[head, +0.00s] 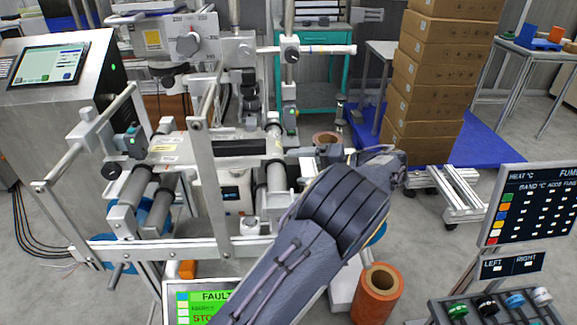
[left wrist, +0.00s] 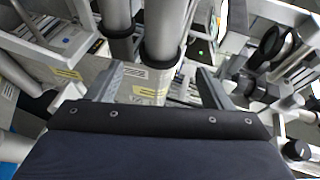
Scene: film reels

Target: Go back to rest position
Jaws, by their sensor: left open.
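My left arm reaches up from the bottom middle of the head view over the front of the film machine (head: 205,165). My left gripper (head: 335,162) is at the machine's right side, near a small brown core (head: 326,137), and is partly hidden by my own wrist. In the left wrist view my left gripper (left wrist: 162,82) has its two fingers apart, with nothing between them. Metal rollers (left wrist: 163,35) of the machine show beyond the fingers; I cannot tell whether anything touches. My right gripper is not in view.
An orange-brown film roll (head: 377,292) stands at the lower right of the arm. A control screen (head: 525,205) and a knob panel (head: 495,308) are at right. Stacked cartons (head: 440,75) stand behind. Grey floor between them is open.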

